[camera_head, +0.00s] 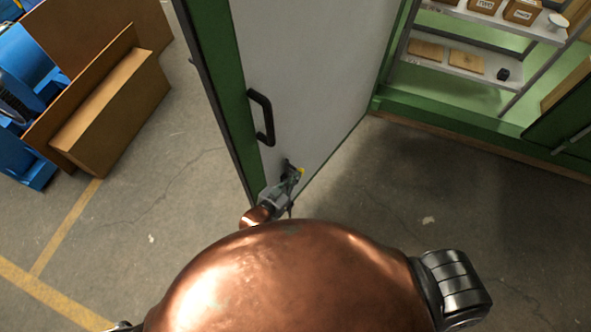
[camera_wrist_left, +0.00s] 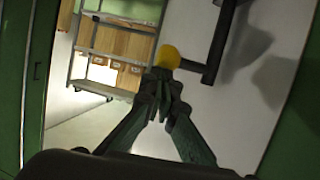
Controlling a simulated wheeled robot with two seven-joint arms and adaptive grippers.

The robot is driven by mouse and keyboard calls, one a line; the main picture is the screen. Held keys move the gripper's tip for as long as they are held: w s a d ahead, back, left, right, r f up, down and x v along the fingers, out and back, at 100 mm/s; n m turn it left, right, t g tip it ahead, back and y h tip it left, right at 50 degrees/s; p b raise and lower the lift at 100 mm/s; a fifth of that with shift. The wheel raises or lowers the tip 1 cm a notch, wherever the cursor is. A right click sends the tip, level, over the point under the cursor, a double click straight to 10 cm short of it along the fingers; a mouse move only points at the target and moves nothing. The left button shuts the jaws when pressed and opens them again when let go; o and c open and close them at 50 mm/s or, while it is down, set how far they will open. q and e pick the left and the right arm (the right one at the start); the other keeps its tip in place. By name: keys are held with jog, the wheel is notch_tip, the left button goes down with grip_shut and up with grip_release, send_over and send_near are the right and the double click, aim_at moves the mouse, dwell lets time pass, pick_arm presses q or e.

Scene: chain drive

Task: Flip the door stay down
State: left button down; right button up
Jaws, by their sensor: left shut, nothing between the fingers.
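The door (camera_head: 310,70) is open, with a pale grey panel and a green edge. The door stay (camera_head: 300,171) sits low on the panel near its bottom edge; its yellow tip shows, and the rest is mostly hidden by my gripper. In the left wrist view the stay's yellow tip (camera_wrist_left: 167,56) is just beyond my fingertips. My left gripper (camera_head: 291,176) is shut and empty, right at the stay. Its closed fingertips also show in the left wrist view (camera_wrist_left: 163,82). I cannot tell whether they touch the stay. My right gripper is not in view.
A black door handle (camera_head: 262,117) is above the stay on the panel. Beyond the door are a shelf rack (camera_head: 455,72) with boxes and a green door sill (camera_head: 450,125). Brown panels (camera_head: 110,100) and blue machinery (camera_head: 30,65) stand at the left. The floor right of the door is clear.

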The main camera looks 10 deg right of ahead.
pick_arm(q)
jog(key=r+p+v, duration=0.2)
jog(key=v, duration=1)
jog(key=shift+r, duration=0.3)
jog(key=shift+w, duration=0.1)
jog(key=s+a+f+n+g+y+b, duration=0.1)
jog(key=s+a+f+y+b, duration=0.15)
jog(key=a+f, duration=0.8)
jog(key=s+a+f+n+g+y+b, duration=0.1)
jog(key=a+f+n+y, duration=0.3)
jog(key=f, duration=1.2)
jog(key=s+a+f+m+g+y+b, duration=0.1)
jog(key=s+a+f+b, duration=0.1)
jog(key=a+f, duration=0.9)
jog(key=s+a+f+n+g+y+b, duration=0.15)
jog(key=s+a+f, duration=0.25)
jog(key=s+f, duration=0.4)
jog(key=s+a+f+n+g+y+b, duration=0.1)
jog(key=s+a+f+b, duration=0.1)
jog(key=s+a+f, duration=0.5)
jog(key=s+a+f+g+b, duration=0.1)
jog(key=s+f, duration=0.3)
jog(key=s, duration=0.5)
jog(key=s+f+n+g+b, duration=0.1)
jog(key=s+f, duration=0.3)
jog(key=s, duration=0.5)
jog(key=shift+a+f+g+y, duration=0.3)
jog(key=shift+a+g+y, duration=0.1)
jog(key=shift+g, duration=0.25)
